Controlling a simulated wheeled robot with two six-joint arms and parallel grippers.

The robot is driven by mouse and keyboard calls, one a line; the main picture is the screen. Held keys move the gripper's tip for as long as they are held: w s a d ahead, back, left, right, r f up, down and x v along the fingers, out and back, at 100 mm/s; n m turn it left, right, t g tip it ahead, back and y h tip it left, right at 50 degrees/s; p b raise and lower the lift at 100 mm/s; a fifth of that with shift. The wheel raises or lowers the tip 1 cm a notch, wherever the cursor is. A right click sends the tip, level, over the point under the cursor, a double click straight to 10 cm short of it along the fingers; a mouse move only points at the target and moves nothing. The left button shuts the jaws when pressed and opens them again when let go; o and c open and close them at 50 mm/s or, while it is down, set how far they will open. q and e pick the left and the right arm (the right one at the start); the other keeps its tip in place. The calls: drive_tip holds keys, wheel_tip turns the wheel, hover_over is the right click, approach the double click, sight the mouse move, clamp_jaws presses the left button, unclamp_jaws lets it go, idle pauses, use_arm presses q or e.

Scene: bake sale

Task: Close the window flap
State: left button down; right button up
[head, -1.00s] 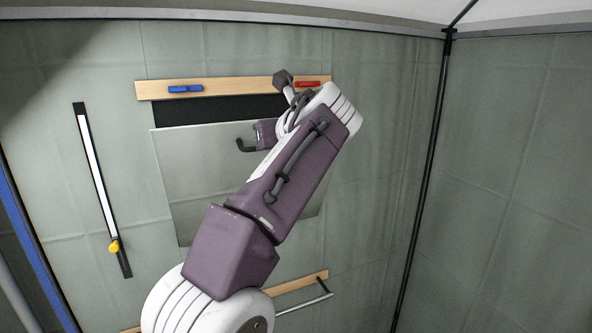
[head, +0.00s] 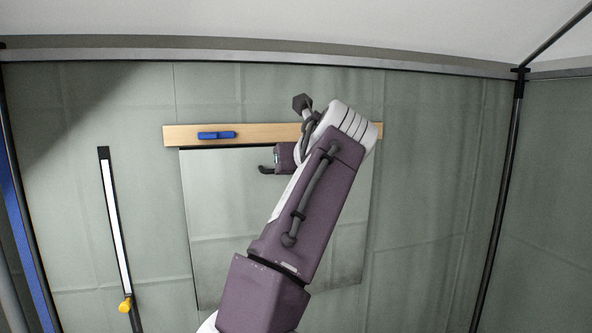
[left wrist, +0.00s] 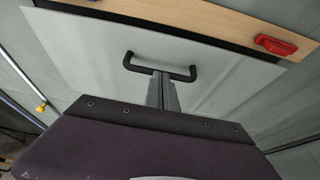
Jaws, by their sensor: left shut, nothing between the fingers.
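The window flap (head: 230,215) is a pale, see-through panel on the grey-green fabric wall. Its top edge lies just under a wooden rail (head: 180,135), with a thin dark strip between them; the left wrist view also shows this strip along the flap's edge (left wrist: 215,45). A black U-shaped handle (head: 266,170) is on the flap, partly hidden by my left arm in the head view. In the left wrist view, my left gripper (left wrist: 161,78) is shut and empty, its fingertips at the middle of the handle (left wrist: 140,68), seemingly against it. My right gripper is not in view.
A blue latch (head: 216,135) is on the rail's left part; a red latch (left wrist: 275,45) is on its other end, hidden by my arm in the head view. Left of the flap hangs a white-and-black strip with a yellow knob (head: 125,305).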

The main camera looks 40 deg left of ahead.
use_arm(q)
drive_tip(key=v, duration=0.9)
